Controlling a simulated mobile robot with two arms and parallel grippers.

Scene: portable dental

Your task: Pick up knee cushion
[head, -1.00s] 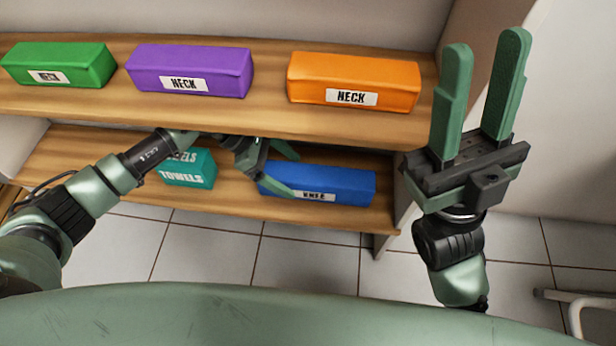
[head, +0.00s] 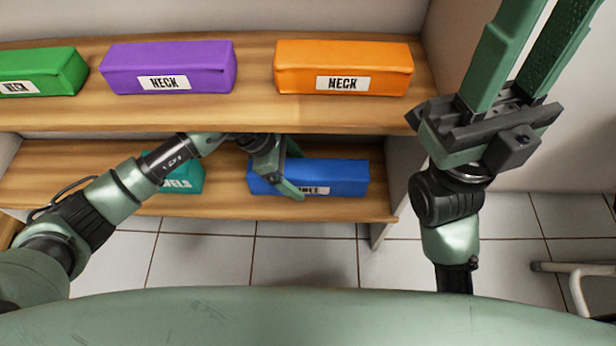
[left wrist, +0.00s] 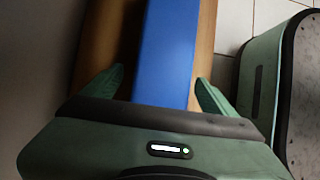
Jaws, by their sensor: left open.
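The knee cushion is a long blue block (head: 335,176) on the lower shelf in the head view, with a white label partly covered by a finger. My left gripper (head: 292,170) is at its left end, fingers apart. In the left wrist view the blue cushion (left wrist: 165,50) runs between the two open fingers of the left gripper (left wrist: 158,92), with gaps at both sides. My right gripper (head: 535,45) is raised at the right of the head view, fingers apart and empty, its tips cut off by the top edge.
The upper shelf (head: 260,112) overhangs my left wrist and holds green (head: 45,72), purple (head: 168,68) and orange (head: 343,68) neck cushions. A teal towels box (head: 180,178) sits left of the blue cushion on the lower shelf (head: 225,205). A metal leg frame (head: 575,272) stands at right.

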